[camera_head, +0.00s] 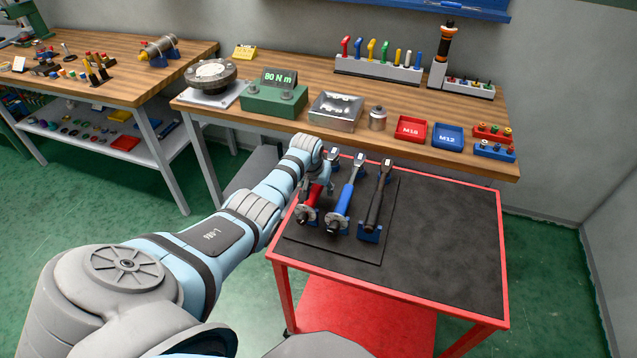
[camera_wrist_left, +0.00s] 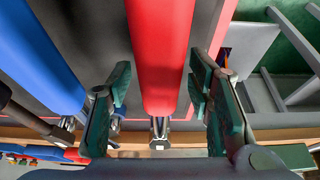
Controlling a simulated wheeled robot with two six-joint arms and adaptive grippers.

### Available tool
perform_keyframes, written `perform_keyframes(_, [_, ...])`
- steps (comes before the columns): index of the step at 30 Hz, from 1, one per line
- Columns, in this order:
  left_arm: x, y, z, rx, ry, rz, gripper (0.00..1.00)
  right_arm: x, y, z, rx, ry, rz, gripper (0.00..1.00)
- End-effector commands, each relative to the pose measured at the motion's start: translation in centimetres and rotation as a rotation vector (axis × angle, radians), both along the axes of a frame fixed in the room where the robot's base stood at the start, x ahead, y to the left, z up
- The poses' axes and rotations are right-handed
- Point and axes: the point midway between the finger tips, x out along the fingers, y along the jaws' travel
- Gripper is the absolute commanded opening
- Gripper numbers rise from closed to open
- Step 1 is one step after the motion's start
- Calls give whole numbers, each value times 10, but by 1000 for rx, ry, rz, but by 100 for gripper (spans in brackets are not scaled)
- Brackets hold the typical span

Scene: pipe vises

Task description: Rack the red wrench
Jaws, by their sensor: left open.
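The red wrench (camera_head: 312,196) lies at the left end of a row of wrenches on the dark mat of the red cart. Its red handle (camera_wrist_left: 160,45) fills the middle of the left wrist view. My left gripper (camera_head: 325,172) is over the wrench and partly hides it in the head view. In the left wrist view, the open fingers of my left gripper (camera_wrist_left: 160,88) are on either side of the wrench, with a gap visible on each side. My right gripper is not in view.
A blue wrench (camera_head: 345,196) lies close beside the red one, with a black wrench (camera_head: 376,200) further right. The right part of the cart top (camera_head: 450,240) is clear. Behind is a wooden bench (camera_head: 470,160) with a torque display (camera_head: 280,80), trays and a tool rack (camera_head: 378,69).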

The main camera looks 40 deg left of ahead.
Motion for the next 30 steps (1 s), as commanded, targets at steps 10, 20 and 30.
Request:
perform_keyframes(10, [-13,-4,39,4,-7,-1,47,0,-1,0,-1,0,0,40])
perform_keyframes(20, [-39,-14,107,1,-2,0,47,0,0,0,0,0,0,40])
perform_keyframes(30, [-41,-15,112,0,0,0,47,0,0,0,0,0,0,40])
